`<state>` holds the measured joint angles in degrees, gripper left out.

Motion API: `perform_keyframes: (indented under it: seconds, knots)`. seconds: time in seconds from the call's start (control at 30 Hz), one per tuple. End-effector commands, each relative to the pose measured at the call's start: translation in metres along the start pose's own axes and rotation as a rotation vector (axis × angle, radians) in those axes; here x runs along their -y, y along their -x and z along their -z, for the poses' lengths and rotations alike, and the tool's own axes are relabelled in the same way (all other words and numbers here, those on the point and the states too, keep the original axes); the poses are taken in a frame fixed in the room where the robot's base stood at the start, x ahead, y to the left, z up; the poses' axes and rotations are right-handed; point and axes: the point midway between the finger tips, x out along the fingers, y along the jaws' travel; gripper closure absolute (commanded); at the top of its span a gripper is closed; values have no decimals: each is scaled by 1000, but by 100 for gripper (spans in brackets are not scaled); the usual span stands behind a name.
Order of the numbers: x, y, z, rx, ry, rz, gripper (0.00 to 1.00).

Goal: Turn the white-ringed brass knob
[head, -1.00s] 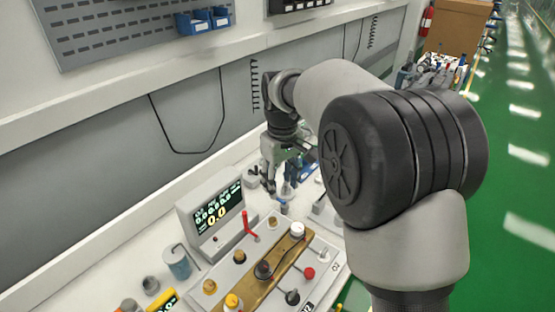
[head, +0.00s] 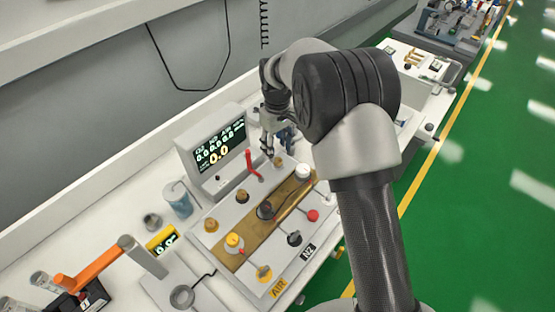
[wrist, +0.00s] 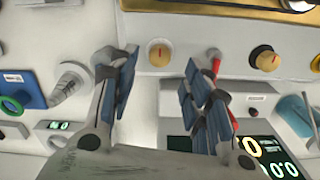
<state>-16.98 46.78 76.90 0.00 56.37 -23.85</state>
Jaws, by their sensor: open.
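Three brass knobs stand in a row on the pale panel. The one nearest my gripper (head: 268,148) shows in the head view (head: 277,161) and, with a red mark and a pale rim, in the wrist view (wrist: 159,52). The second (head: 242,195) also shows in the wrist view (wrist: 265,58). The third (head: 211,224) is farther left in the head view. My gripper (wrist: 158,85) is open and empty. In the wrist view the nearest knob appears between and beyond its fingertips, apart from them.
A red lever (head: 250,163) stands between the first two knobs, close to my right finger in the wrist view. A display box (head: 218,150) stands behind the panel. A brass strip (head: 240,252) carries white, black and yellow knobs. A jar (head: 178,199) stands at left.

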Motion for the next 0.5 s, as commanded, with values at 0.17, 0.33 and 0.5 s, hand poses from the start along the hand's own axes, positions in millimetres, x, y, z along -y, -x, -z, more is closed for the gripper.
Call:
perform_keyframes:
  seconds: [0.17,0.33,0.5]
  knots:
    - [0,-33,0,1,0,0,55]
    - [0,-46,0,0,0,0,55]
    - [0,-49,0,-1,0,0,55]
